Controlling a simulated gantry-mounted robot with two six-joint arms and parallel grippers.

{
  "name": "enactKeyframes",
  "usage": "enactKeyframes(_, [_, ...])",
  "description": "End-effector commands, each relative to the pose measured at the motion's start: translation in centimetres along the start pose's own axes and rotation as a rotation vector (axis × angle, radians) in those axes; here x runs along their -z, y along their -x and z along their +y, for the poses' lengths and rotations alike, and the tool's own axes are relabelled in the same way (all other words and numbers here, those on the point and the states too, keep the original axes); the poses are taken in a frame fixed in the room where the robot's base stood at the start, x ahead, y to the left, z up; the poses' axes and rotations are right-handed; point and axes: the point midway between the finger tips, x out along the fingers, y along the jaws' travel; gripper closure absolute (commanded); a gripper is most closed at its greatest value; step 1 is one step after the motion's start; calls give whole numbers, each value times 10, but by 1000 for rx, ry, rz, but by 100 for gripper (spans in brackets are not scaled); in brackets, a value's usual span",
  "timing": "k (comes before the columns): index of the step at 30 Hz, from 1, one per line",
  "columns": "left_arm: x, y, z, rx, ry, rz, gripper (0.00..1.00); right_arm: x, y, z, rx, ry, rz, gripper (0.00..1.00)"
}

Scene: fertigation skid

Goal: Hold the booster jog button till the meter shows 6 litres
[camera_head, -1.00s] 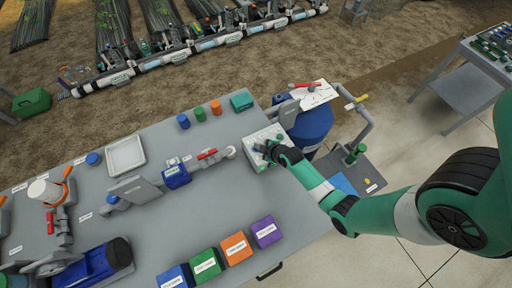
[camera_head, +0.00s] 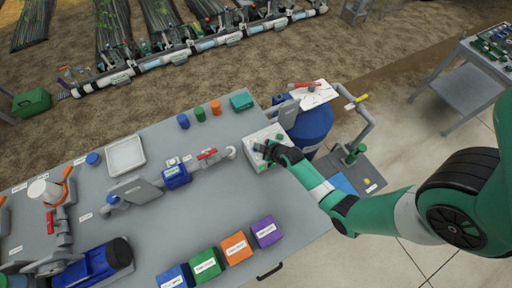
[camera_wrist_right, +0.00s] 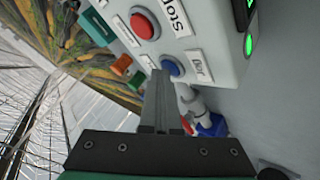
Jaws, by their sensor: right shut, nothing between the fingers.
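The control box (camera_head: 262,137) stands at the right end of the grey bench, and it fills the upper part of the right wrist view (camera_wrist_right: 215,35). My right gripper (camera_head: 263,148) is shut and empty over the box. In the wrist view its fingertips (camera_wrist_right: 158,74) are close beside the blue button; I cannot tell if they touch it. The blue meter (camera_head: 176,175) sits on the pipe left of the box; its reading is illegible.
A blue tank (camera_head: 312,126) stands behind the box. Purple (camera_head: 266,231), orange (camera_head: 236,246), green (camera_head: 206,264) and blue (camera_head: 176,277) blocks line the bench front. A pale tray (camera_head: 125,154) lies further left.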

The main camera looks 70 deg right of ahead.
Motion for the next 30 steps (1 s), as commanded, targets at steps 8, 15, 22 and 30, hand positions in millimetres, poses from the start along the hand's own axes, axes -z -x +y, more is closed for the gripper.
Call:
enactKeyframes(8, [0,0,0,0,0,0,48,-1,0,-1,2,0,-1,100])
enactKeyframes(15, [3,-3,0,0,0,0,48,2,3,2,2,0,-1,100])
enactKeyframes(22, [11,-12,0,0,0,0,48,8,12,8,1,0,-1,100])
enactKeyframes(30, [10,-11,0,0,0,0,48,8,11,8,0,0,0,100])
